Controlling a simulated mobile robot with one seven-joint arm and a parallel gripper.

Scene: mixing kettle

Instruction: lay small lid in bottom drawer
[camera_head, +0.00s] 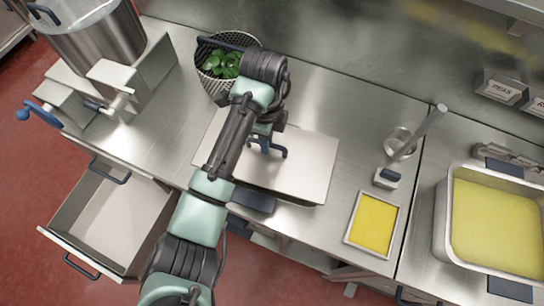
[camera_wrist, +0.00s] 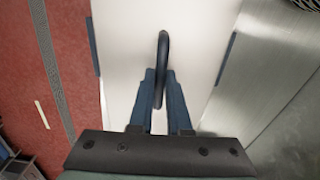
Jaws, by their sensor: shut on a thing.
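A flat pale rectangular lid (camera_head: 305,160) with a blue loop handle (camera_wrist: 162,50) is at the middle of the counter, near its front edge. My gripper (camera_head: 266,143) is shut on this handle. In the wrist view my gripper (camera_wrist: 161,92) has one finger on each side of the loop. The lid (camera_wrist: 125,50) lies broad and flat below the fingers there. I cannot tell whether it rests on something or is lifted. An open drawer (camera_head: 75,205), low at the left below the counter, looks empty. My arm hides part of the lid.
A mesh basket of green leaves (camera_head: 215,88) stands behind the lid. A steel kettle (camera_head: 100,40) with a stand is at the back left. A framed yellow panel (camera_head: 373,224), a small dark-topped block (camera_head: 388,177) and a large yellow-filled pan (camera_head: 445,215) are at the right.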

